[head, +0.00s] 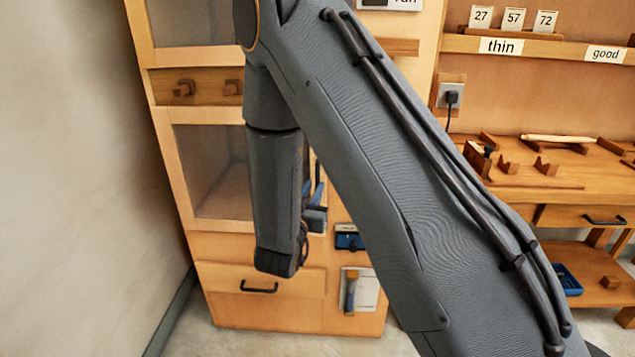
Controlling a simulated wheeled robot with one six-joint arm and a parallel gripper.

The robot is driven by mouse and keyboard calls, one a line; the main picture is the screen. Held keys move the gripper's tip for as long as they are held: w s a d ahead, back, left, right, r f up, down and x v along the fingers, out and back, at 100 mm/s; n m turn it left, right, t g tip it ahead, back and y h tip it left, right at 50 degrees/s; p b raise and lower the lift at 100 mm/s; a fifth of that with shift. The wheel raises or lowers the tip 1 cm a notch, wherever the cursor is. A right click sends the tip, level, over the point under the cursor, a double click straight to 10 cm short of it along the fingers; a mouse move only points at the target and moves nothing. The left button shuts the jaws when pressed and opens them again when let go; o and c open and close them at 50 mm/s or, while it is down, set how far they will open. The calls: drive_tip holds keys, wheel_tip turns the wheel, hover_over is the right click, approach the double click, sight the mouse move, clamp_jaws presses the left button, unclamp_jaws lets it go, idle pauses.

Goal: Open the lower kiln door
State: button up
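The lower kiln door (183,218) is a light wooden frame around a glass pane (215,165), in the tall wooden cabinet at the left. It looks flush with the cabinet front. Its right side is behind my arm, and its handle does not show. My wrist hides the rest. I cannot tell whether its fingers are open or shut, or whether they touch the door.
A wooden strip with two knobs (183,88) lies between the upper glass door (180,22) and the lower one. A drawer with a black handle (259,287) is below. A wall stands close at left. A workbench (560,185) with wooden pieces is at right.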

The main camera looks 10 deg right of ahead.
sight(317, 182)
drive_tip(key=shift+x, duration=2.45)
clamp_jaws()
